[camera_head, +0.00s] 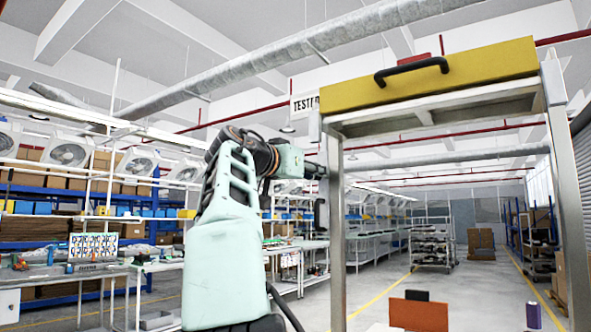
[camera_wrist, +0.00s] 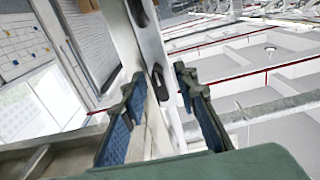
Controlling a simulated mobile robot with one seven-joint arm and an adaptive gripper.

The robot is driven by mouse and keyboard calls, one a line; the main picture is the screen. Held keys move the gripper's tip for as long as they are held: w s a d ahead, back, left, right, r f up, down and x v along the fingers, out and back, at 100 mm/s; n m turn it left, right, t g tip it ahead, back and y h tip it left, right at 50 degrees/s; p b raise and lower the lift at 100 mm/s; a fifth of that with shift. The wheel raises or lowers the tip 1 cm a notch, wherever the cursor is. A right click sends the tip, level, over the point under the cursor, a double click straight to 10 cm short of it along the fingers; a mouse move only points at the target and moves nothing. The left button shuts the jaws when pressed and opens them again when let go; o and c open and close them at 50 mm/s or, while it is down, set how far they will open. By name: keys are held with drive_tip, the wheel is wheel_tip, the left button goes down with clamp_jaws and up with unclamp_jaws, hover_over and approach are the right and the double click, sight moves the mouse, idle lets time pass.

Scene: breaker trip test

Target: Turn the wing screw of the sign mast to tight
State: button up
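In the head view a white sign (camera_head: 304,103) with black lettering shows left of a yellow drawer-like box, which covers part of it. The sign mast cannot be told clearly from the grey posts there. My gripper is largely hidden in the head view, behind the left post. In the wrist view my gripper (camera_wrist: 163,120) is open, with its blue-padded fingers apart. A pale metal upright (camera_wrist: 148,45) runs between and beyond them. A dark elongated part (camera_wrist: 160,83) on it shows between the fingertips, with no clear contact. I cannot tell whether this is the wing screw.
The yellow box (camera_head: 430,78) with a black handle sits on a frame with grey posts (camera_head: 337,240), close to my arm. Workbenches (camera_head: 75,272) and shelving stand at left. An orange panel (camera_head: 418,315) is low in front. The aisle behind is open.

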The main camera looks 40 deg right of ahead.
drive_tip(key=v, duration=1)
drive_tip(key=shift+a, duration=0.25)
drive_tip(key=shift+s+r, duration=0.1)
